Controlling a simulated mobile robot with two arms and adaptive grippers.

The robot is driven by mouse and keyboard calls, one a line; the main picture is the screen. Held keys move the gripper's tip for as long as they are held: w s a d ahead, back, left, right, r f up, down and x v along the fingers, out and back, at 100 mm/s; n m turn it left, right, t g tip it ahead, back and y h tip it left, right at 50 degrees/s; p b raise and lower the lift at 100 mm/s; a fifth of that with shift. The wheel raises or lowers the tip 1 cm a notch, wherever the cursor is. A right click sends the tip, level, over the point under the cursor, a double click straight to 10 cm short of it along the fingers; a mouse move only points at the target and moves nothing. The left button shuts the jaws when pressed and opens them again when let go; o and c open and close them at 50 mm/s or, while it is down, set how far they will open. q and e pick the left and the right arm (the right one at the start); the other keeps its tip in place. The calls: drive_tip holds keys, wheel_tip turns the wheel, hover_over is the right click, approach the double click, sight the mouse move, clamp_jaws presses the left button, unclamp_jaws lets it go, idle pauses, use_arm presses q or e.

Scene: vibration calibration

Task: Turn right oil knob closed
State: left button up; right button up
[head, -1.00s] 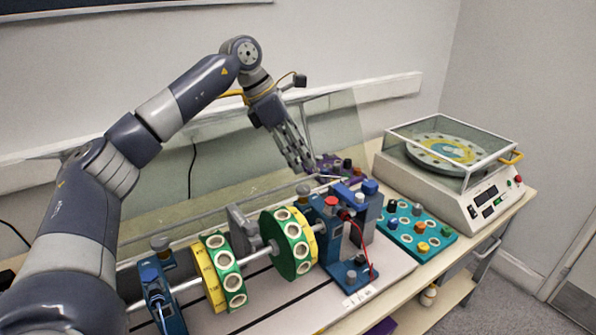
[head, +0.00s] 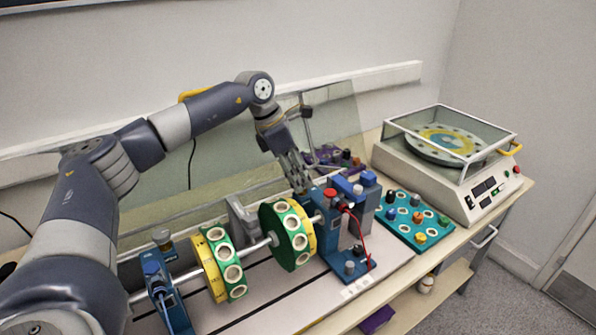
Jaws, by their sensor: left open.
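The balancing rig carries a shaft with green and yellow discs (head: 286,236) between two blue bearing supports. The right support (head: 326,233) has a red knob (head: 330,193) on its front top. In the earlier view a dark round knob sat on this support's back left top; my left gripper now covers that spot. My left gripper (head: 301,186) points down there with its fingers open. I cannot tell whether the fingers touch the knob or stand around it. My right gripper is not in view.
A clear guard panel (head: 200,200) stands behind the rig. A teal board with several coloured knobs (head: 410,224) lies to the right, and a balance machine with a glass cover (head: 455,165) stands beyond it. A purple tray (head: 330,157) with small parts sits behind. A red cable (head: 362,232) hangs by the right support.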

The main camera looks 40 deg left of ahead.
use_arm(q)
drive_tip(key=shift+c, duration=0.7)
drive_tip(key=c, duration=0.9)
drive_tip(key=shift+c, duration=0.2)
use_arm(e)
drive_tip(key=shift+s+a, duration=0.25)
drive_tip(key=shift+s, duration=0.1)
